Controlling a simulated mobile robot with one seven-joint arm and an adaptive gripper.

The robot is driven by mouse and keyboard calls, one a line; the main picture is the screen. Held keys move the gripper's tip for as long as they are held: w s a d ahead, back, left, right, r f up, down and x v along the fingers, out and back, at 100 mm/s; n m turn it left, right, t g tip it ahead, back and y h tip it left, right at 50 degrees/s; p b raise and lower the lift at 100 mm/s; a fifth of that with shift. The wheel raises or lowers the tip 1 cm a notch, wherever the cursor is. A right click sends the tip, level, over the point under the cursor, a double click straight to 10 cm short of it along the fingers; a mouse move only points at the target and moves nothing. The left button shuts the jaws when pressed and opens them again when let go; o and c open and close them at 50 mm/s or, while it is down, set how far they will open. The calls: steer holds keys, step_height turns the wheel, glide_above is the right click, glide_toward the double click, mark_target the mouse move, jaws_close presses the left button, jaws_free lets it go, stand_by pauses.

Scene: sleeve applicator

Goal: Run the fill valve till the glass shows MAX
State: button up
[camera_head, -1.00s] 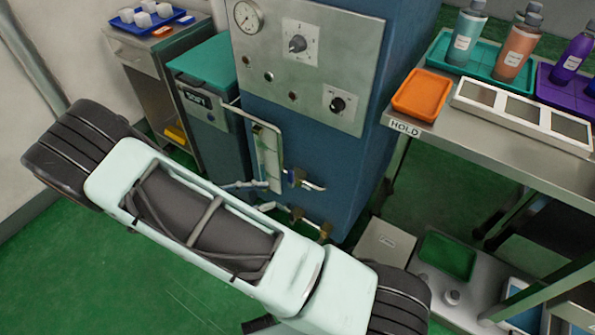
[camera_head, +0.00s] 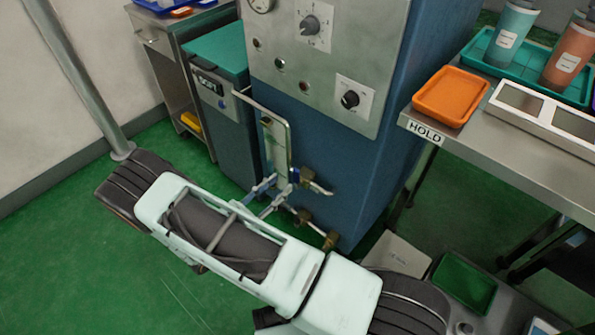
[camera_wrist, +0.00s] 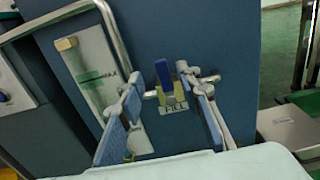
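The fill valve (camera_wrist: 164,80) has a blue lever above a plate marked FILL, low on the blue cabinet. In the head view the fill valve (camera_head: 307,180) sits just right of the glass. The sight glass (camera_wrist: 105,85) is a pale upright strip behind a metal guard, with a green mark beside the word MAX; its liquid level is not clear. It also shows in the head view (camera_head: 276,145). My gripper (camera_wrist: 168,95) is open and empty, its two fingers apart on either side of the valve in the picture. Contact with the lever is not visible. My gripper (camera_head: 272,194) looks small in the head view.
A brass lower valve (camera_head: 329,239) sticks out below the fill valve. A grey bin with a green lid (camera_head: 216,52) stands left of the cabinet. A steel table with a HOLD label (camera_head: 425,132) and orange tray (camera_head: 450,97) stands right. Green floor (camera_head: 60,270) is open at left.

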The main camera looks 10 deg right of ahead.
mark_target(295, 172)
steer(key=b+x, duration=0.1)
steer(key=x, duration=0.7)
steer(key=shift+d, duration=0.1)
jaws_close()
